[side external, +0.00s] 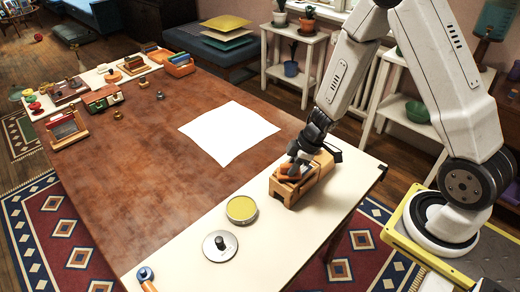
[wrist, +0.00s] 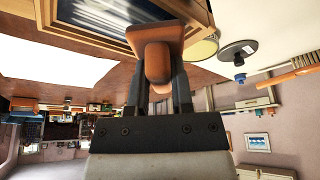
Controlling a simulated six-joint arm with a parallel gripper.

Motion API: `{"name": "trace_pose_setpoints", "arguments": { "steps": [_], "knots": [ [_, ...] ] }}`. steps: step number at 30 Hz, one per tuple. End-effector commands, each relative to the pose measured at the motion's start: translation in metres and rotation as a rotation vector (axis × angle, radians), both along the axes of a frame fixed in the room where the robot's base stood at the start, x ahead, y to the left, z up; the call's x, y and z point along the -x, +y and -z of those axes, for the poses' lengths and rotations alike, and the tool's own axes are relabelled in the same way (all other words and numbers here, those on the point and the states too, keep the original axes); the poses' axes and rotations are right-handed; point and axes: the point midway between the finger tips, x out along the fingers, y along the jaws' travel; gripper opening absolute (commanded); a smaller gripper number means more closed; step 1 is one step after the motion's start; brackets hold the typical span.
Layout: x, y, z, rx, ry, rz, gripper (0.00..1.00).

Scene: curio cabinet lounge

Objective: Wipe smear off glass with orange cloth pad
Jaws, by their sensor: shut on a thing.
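My gripper (side external: 292,165) is shut on the orange cloth pad (side external: 287,171) over a wooden case on the cream strip of the table. In the wrist view the pad (wrist: 155,38) sits between the two dark fingers of my gripper (wrist: 160,85), its orange face by the case's edge. The glass (wrist: 108,14) shows dark in the wooden frame (wrist: 203,14), with pale streaks; I cannot tell smear from reflection. The case (side external: 317,176) is partly hidden by my gripper in the side view. I cannot tell whether the pad touches the glass.
A yellow-topped round tin (side external: 241,209), a grey disc with a black knob (side external: 220,246) and an orange-handled tool (side external: 147,279) lie left of the case. A white sheet (side external: 230,133) lies on the brown tabletop. Small goods crowd the far left; the brown middle is mostly clear.

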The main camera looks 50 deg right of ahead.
Motion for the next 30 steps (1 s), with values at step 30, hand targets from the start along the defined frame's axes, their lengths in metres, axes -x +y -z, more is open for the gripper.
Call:
{"name": "trace_pose_setpoints", "arguments": {
  "steps": [30],
  "knots": [
    [0.000,-0.033,0.002,0.000,-0.001,0.001,0.00]
  ]
}}
